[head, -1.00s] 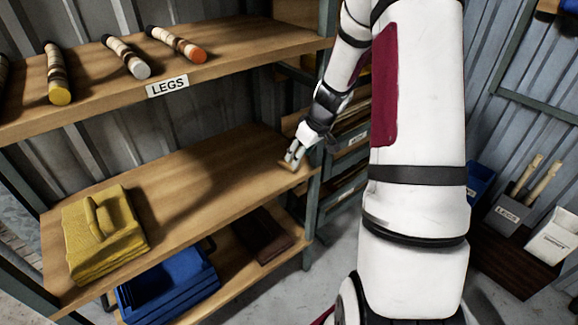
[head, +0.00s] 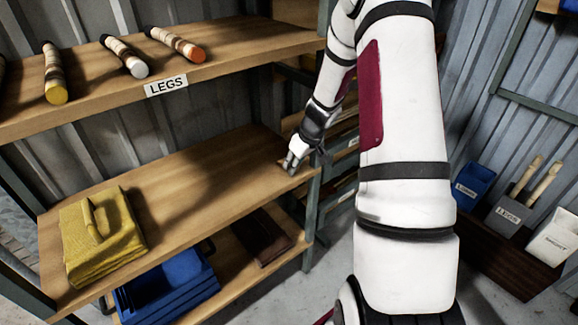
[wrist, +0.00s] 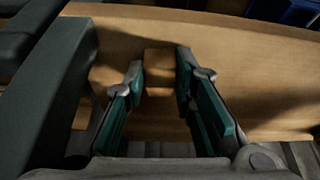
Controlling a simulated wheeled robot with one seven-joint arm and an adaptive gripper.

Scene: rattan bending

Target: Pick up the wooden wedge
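The wooden wedge (wrist: 158,58) is a small block of light wood on the wooden shelf board, near its edge in the wrist view. My gripper (wrist: 159,66) is around it, with one green-padded finger on each side. The fingers are apart, and a narrow gap shows at the right finger; firm contact on the left is hard to tell. In the head view my gripper (head: 291,165) is low over the right end of the middle shelf (head: 190,185), and the wedge is too small to make out clearly there.
A shelf post stands close beside my gripper. Yellow folded cloth (head: 103,238) lies at the shelf's left end; its middle is clear. The upper shelf (head: 235,45) holds several wrapped legs. A blue crate (head: 170,287) and a dark brown block (head: 262,240) are below.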

